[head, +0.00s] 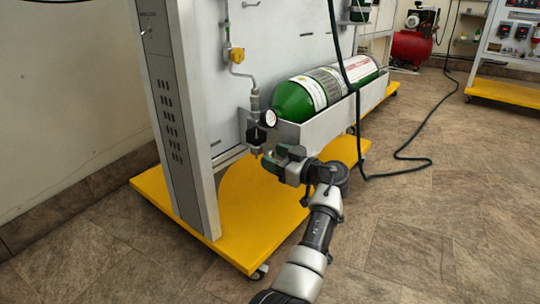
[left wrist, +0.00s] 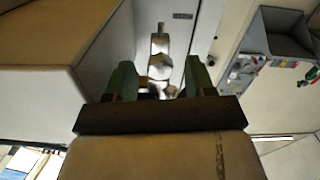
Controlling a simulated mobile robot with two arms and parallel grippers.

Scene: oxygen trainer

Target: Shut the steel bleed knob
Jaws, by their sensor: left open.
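The green oxygen cylinder (head: 297,97) lies in a grey tray (head: 325,122) on the panel. At its left end are a round gauge (head: 270,118) and a black valve block (head: 256,134) with steel fittings. A small steel part, seemingly the bleed knob (head: 256,151), hangs below the block. My left gripper (head: 276,160) is just right of and slightly below it. In the left wrist view, my left gripper (left wrist: 161,82) is open, with shiny steel fittings (left wrist: 160,66) beyond and between its fingers. Contact cannot be told. My right gripper is not in view.
The panel stands on a yellow wheeled base (head: 240,225). A yellow valve (head: 237,55) sits on the pipe above. A black hose (head: 385,174) runs down and across the floor. A red compressor (head: 410,47) stands behind. The tiled floor at right is mostly clear.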

